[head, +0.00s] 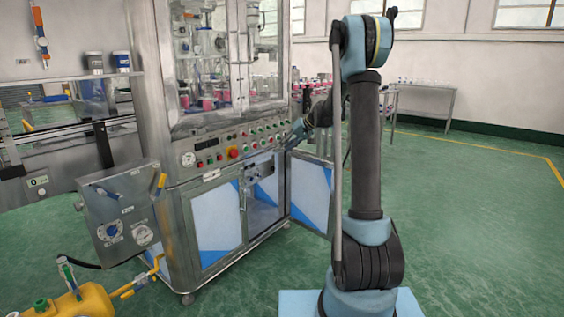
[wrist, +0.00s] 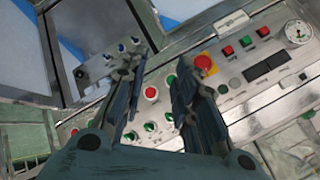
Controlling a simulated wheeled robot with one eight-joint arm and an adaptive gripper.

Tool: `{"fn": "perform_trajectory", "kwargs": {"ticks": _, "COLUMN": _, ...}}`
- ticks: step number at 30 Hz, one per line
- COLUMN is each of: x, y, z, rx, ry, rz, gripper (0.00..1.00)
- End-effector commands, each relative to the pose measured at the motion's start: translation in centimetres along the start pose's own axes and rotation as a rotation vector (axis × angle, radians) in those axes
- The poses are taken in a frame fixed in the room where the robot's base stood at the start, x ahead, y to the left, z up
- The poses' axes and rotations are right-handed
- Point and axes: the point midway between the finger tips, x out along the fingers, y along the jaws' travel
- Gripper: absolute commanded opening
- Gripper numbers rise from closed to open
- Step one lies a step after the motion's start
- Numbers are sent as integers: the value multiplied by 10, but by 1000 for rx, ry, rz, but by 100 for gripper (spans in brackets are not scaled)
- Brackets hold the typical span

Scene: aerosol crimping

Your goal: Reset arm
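My gripper (wrist: 158,85) is open in the wrist view, its two fingers spread apart with nothing between them. Behind the fingers is the machine's control panel (wrist: 235,85), with a red button (wrist: 151,92), several green buttons and a large red knob on a yellow base (wrist: 205,63). In the head view my arm stands upright at the right and bends over, and my gripper (head: 292,135) reaches to the panel's right part, mostly hidden by my wrist. The same control panel (head: 215,150) runs across the machine's front. I cannot tell whether the fingers touch the panel.
The lower cabinet door (head: 310,192) of the machine stands open below my gripper. A glass-fronted chamber (head: 205,65) rises above the panel. A grey gauge box (head: 118,215) and a yellow tank (head: 80,303) are at the left. The green floor (head: 470,220) at right is clear.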

Motion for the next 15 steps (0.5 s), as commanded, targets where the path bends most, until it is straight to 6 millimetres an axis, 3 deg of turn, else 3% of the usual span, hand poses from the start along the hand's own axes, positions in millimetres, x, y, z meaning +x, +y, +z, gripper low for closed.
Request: {"fn": "perform_trajectory", "kwargs": {"ticks": 15, "x": -93, "y": -42, "z": 117, "rx": 35, "ry": -82, "rz": 163, "gripper": 28}}
